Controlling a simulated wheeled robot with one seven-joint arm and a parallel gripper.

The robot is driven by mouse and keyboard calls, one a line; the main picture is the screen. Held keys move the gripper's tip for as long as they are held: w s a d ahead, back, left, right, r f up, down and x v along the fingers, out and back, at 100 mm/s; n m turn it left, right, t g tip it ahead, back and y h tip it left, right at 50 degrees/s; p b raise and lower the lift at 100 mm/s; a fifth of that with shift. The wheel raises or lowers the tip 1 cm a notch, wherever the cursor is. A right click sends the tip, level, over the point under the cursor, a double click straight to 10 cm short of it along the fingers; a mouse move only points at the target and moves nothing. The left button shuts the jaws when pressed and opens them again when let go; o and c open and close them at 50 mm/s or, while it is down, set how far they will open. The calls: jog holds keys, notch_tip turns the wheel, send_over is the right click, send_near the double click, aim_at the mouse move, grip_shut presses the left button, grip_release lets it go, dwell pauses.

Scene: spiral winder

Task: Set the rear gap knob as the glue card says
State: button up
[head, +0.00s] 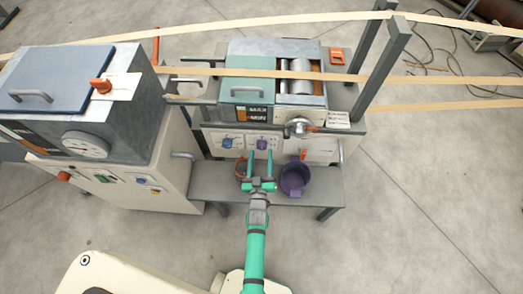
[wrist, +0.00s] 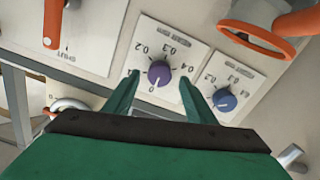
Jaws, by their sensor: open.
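Two dial knobs sit side by side on white plates on the machine's front panel. The purple knob (head: 262,144) is the right one in the head view; in the wrist view the purple knob (wrist: 158,73) has a scale marked up to 0.4, and its white pointer seems near 0. The blue knob (head: 227,142) is beside it, also in the wrist view (wrist: 224,100); its pointer is hard to read. My gripper (head: 261,155) is open, its fingers (wrist: 160,80) either side of the purple knob in the picture; contact cannot be told. A white card (head: 337,119) has unreadable print. Which knob is rear is unclear.
An orange lever (wrist: 54,22) and an orange ring (wrist: 256,38) flank the knobs in the wrist view. A purple pot (head: 294,180) and an orange ring-shaped item (head: 241,170) are by the low bench (head: 327,192). A grey-white cabinet (head: 110,175) stands left.

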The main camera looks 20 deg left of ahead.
aim_at(262, 145)
jog(key=shift+x, duration=1.45)
jog(key=c, duration=1)
jog(key=shift+c, duration=0.2)
jog(key=shift+m, duration=0.3)
jog(key=m, duration=0.5)
jog(key=shift+m, duration=0.3)
jog(key=m, duration=0.5)
jog(key=shift+m, duration=0.4)
